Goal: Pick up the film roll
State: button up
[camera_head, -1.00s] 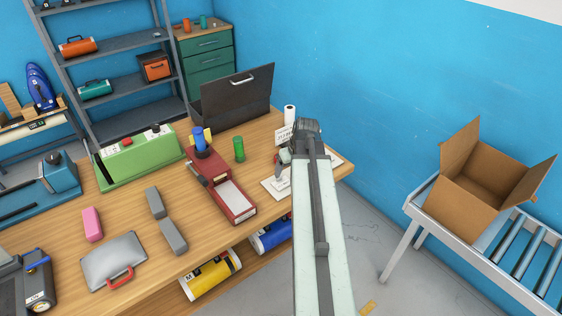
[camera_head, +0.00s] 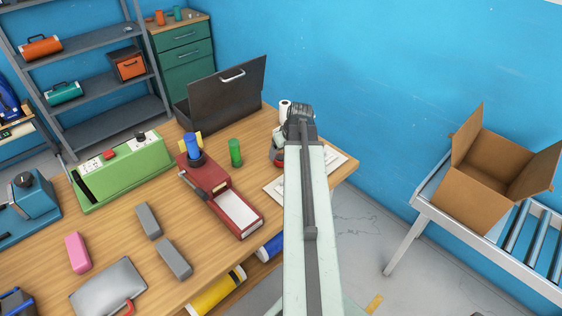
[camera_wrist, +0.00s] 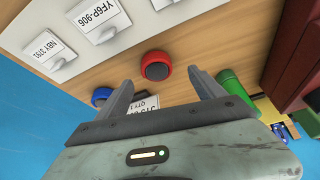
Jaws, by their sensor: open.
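My gripper (camera_head: 299,112) reaches over the right end of the wooden bench, its jaws mostly hidden in the head view. In the wrist view my gripper (camera_wrist: 161,79) is open, with nothing between its fingers. A short round red piece with a dark centre (camera_wrist: 157,66) lies on the bench just beyond the fingertips, roughly midway between them. A blue round piece (camera_wrist: 101,97) is left of the left finger. A white roll (camera_head: 285,108) stands behind my gripper. A yellow roll (camera_head: 216,292) lies below the bench. I cannot tell for sure which is the film roll.
A green cylinder (camera_head: 235,152) and a red machine (camera_head: 218,190) stand left of my arm. A dark open case (camera_head: 222,98) is behind them. A cardboard box (camera_head: 488,185) sits on a roller conveyor at the right.

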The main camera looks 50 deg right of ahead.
aim_at(281, 157)
jog(key=shift+x, duration=0.8)
jog(key=b+x, duration=0.5)
jog(key=shift+d+f, duration=0.1)
jog(key=shift+d, duration=0.25)
jog(key=c, duration=1.5)
jog(key=shift+r, duration=0.25)
jog(key=shift+r, duration=0.1)
